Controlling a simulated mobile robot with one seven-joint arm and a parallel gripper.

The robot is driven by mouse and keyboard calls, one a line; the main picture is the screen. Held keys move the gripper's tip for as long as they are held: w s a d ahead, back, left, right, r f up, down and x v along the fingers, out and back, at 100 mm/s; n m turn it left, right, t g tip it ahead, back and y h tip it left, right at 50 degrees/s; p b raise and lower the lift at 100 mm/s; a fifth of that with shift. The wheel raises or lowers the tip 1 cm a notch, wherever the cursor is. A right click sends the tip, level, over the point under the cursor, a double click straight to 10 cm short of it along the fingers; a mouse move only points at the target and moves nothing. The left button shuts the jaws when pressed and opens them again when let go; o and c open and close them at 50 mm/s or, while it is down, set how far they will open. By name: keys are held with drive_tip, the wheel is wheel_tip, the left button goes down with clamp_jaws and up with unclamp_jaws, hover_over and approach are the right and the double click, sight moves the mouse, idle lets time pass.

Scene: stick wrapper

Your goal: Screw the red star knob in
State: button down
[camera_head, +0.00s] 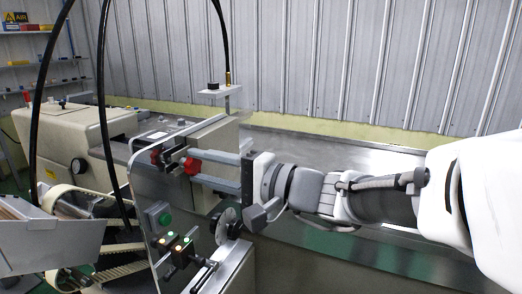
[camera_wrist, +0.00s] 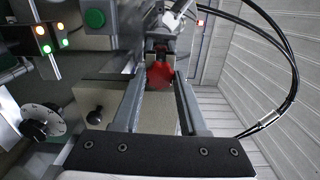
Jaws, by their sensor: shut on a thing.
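The red star knob (camera_head: 192,166) sits on the side of the machine's small bracket in the head view. In the wrist view the red star knob (camera_wrist: 160,75) shows at the far end of my fingers, centred between the tips. My gripper (camera_head: 196,165) reaches in from the right with its two grey fingers level, one above and one below the knob. My gripper (camera_wrist: 161,78) is shut on the knob. The knob's shaft and the hole behind it are hidden.
A green button (camera_head: 165,219) and small lit switches (camera_head: 177,247) stand below the knob. A grey dial wheel (camera_head: 228,226) is close under my gripper. Black hoses hang at the left (camera_head: 47,100) and arc at the right in the wrist view (camera_wrist: 280,70). A metal table (camera_head: 320,150) lies behind.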

drive_tip(key=m+p, duration=0.1)
drive_tip(key=m, duration=0.1)
drive_tip(key=m+p, duration=0.4)
drive_tip(key=m, duration=0.1)
drive_tip(key=shift+r, duration=0.3)
drive_tip(key=shift+m+p, duration=0.85)
drive_tip(key=shift+m, duration=0.35)
drive_tip(key=shift+f+m, duration=0.25)
drive_tip(key=shift+m, duration=0.25)
drive_tip(key=c, duration=0.6)
unclamp_jaws()
